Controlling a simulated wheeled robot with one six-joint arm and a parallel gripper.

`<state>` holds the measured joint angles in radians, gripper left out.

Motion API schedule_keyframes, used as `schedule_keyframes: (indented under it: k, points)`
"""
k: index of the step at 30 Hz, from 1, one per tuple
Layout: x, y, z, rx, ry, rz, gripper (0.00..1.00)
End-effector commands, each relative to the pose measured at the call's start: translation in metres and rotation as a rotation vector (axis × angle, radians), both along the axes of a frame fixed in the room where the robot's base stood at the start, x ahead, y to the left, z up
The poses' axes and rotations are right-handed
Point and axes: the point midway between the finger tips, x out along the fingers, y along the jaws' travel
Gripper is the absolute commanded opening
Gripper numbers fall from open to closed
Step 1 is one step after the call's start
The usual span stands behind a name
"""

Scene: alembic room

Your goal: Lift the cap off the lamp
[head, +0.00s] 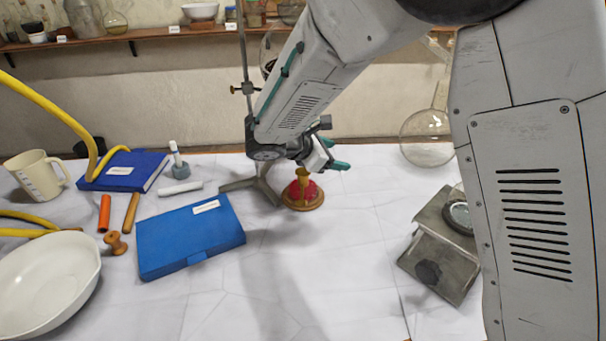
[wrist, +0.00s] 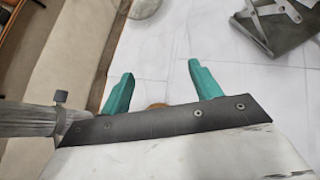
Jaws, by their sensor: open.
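The lamp (head: 304,195) stands upright in the head view, with a red round body on a wooden round base. A brass-coloured, cup-like piece, seemingly the cap (head: 303,173), sits on its top. My gripper (head: 337,154) is open, its teal fingers just above and to the right of the lamp. In the wrist view my gripper (wrist: 160,84) has its two teal fingers spread wide with nothing between the tips. A brown rounded edge, probably the lamp's base (wrist: 158,106), shows between the finger roots. The rest is hidden behind the dark gripper plate.
A metal stand (head: 247,185) rises close behind and left of the lamp. A blue case (head: 185,242) lies to the left. A grey metal device (head: 440,255) and a round glass flask (head: 425,135) are to the right. The table in front of the lamp is clear.

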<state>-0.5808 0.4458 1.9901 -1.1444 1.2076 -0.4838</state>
Motion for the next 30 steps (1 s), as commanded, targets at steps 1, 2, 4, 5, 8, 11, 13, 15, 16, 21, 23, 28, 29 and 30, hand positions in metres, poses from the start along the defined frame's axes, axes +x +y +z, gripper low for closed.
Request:
schedule_keyframes:
  k: [1,2,4,5,8,11,13,15,16,21,23,28,29,30]
  points:
    - [0.010,0.022,-0.021,-0.054,0.028,0.080,0.63]
    - [0.016,0.034,-0.030,-0.085,0.040,0.127,0.63]
    - [0.026,0.059,-0.050,-0.148,0.064,0.220,0.63]
    - [0.029,0.067,-0.058,-0.172,0.073,0.254,0.63]
    - [0.036,0.091,-0.078,-0.232,0.094,0.344,0.63]
    - [0.040,0.104,-0.090,-0.264,0.104,0.392,0.63]
    - [0.043,0.105,-0.095,-0.276,0.107,0.407,0.63]
    - [0.048,0.102,-0.098,-0.278,0.108,0.411,0.63]
    - [0.050,0.100,-0.100,-0.278,0.109,0.410,0.63]
    - [0.061,0.090,-0.106,-0.277,0.109,0.409,0.63]
    - [0.065,0.088,-0.109,-0.277,0.108,0.409,0.63]
    - [0.082,0.076,-0.124,-0.276,0.110,0.407,0.63]
    - [0.086,0.072,-0.125,-0.276,0.108,0.406,0.63]
    - [0.089,0.068,-0.127,-0.276,0.108,0.407,0.63]
